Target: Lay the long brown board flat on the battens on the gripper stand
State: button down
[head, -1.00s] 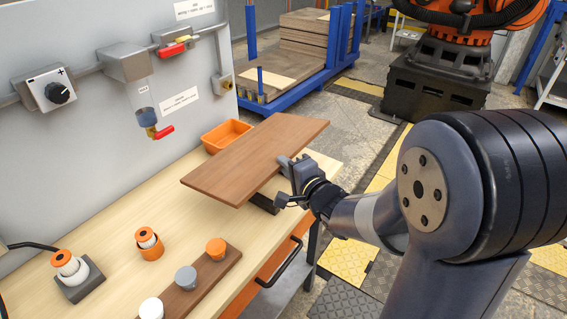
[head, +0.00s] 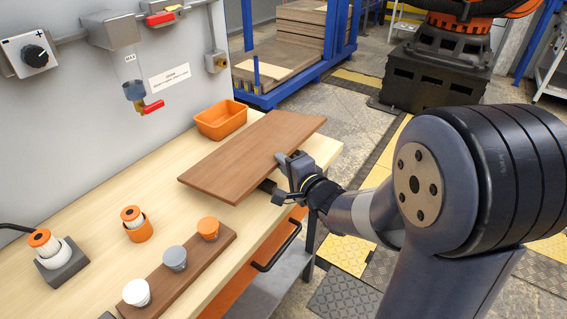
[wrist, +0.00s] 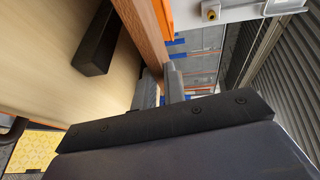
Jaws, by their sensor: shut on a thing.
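The long brown board (head: 245,160) is held roughly level over the far part of the pale wooden workbench. My gripper (head: 284,160) is shut on the middle of its right-hand long edge. In the wrist view the board (wrist: 148,35) shows edge-on, between my fingertips (wrist: 161,88). A dark batten (head: 267,187) pokes out from under the board. In the wrist view this dark batten (wrist: 97,45) lies on the bench, with a strip of pale wood showing between it and the board. Any other batten is hidden beneath the board.
An orange bin (head: 222,119) stands just behind the board. Nearer on the workbench (head: 190,202) are a brown strip (head: 190,263) with three small cups, an orange cup (head: 138,231) and a grey holder (head: 63,265). A grey panel (head: 70,120) rises at the left.

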jog(key=shift+f, duration=0.25)
dwell(0.4)
jog(key=c, duration=1.4)
grip_release()
jog(key=shift+o, duration=0.2)
jog(key=shift+f, duration=0.1)
jog(key=shift+r+p, duration=0.25)
jog(key=shift+p, duration=0.05)
jog(key=shift+r+g+p, duration=0.1)
jog(key=shift+g+p, duration=0.2)
jog(key=shift+p, duration=0.35)
